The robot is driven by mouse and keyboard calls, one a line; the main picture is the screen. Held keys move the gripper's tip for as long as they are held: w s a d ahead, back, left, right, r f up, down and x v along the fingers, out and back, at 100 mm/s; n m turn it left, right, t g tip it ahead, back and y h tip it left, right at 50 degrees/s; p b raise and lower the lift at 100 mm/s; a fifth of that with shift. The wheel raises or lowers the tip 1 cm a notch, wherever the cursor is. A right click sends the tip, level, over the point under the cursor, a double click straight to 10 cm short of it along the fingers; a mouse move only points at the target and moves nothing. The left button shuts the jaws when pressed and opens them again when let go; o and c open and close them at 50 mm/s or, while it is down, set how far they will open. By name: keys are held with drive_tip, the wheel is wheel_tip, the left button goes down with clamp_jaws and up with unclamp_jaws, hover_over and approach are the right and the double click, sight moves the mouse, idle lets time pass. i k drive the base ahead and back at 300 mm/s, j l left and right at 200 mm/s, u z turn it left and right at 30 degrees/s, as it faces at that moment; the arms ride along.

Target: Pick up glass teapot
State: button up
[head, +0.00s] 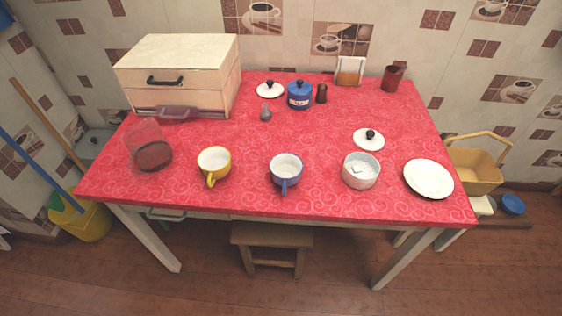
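A see-through glass vessel (152,154) stands at the left end of the red table, near its front left corner. It has a dark red base or content and looks most like the glass teapot. I cannot make out a spout or handle clearly. My gripper is not in view.
The red table (230,140) carries a wooden bread box (180,85) behind the vessel. A yellow cup (214,163) stands to its right, then a blue cup (286,171), a white pot (361,171) and a plate (428,179). A stool (272,237) stands under the front edge.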

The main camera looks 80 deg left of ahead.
sight(150, 152)
drive_tip(key=u, duration=0.5)
drive_tip(key=k+u, duration=0.1)
drive_tip(key=u, duration=0.9)
drive_tip(key=k+u, duration=0.1)
drive_tip(key=u, duration=0.9)
drive_tip(key=z, duration=0.25)
drive_tip(key=k, duration=0.05)
